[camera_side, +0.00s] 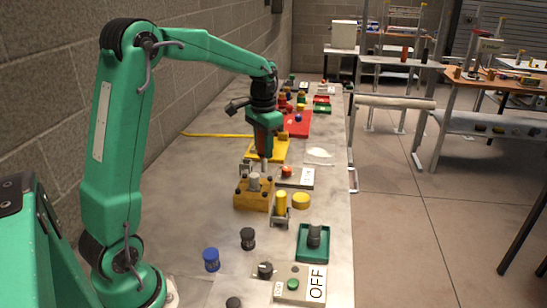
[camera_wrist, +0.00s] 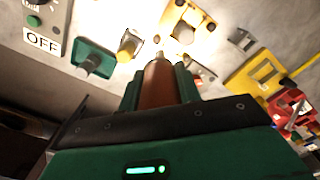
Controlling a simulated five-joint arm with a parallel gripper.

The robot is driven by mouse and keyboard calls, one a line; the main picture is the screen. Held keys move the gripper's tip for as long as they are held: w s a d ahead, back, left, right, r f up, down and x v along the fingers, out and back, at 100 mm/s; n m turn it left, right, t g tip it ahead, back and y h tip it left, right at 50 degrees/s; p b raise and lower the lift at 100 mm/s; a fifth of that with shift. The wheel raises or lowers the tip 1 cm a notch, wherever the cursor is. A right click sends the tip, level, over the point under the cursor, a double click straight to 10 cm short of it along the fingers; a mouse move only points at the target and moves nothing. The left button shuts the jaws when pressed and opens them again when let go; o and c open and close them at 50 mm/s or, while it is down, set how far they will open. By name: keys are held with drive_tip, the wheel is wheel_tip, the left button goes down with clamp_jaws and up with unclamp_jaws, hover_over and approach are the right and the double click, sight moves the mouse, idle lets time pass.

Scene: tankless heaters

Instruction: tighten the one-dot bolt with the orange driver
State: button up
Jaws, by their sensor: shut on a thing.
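My gripper (camera_side: 264,143) is shut on the orange driver, whose brownish-orange handle (camera_wrist: 160,82) shows between the green fingers in the wrist view. The driver points down, and its pale tip (camera_wrist: 160,56) is bare. A yellow block (camera_side: 251,199) with a grey post and several dark bolt heads stands on the bench below and nearer the side camera; it also shows in the wrist view (camera_wrist: 187,20). The tip appears just beside this block, apart from it. The dot marks on the bolts are too small to read, so I cannot tell which has one dot.
An OFF panel (camera_side: 299,270), a green tray (camera_side: 325,243) with a grey knob, a yellow cylinder (camera_side: 281,203) in a stand, and blue (camera_side: 211,259) and black (camera_side: 248,238) caps stand nearby. A yellow tray (camera_side: 277,149) and a red tray (camera_side: 297,125) lie farther back. A wall borders the left.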

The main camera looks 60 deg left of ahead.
sight(264, 170)
drive_tip(key=shift+s+d, duration=0.2)
drive_tip(key=shift+d, duration=0.1)
drive_tip(key=shift+f, duration=0.15)
drive_tip(key=shift+f, duration=3)
drive_tip(key=shift+f, duration=0.65)
idle(1.4)
drive_tip(key=shift+r, duration=3.6)
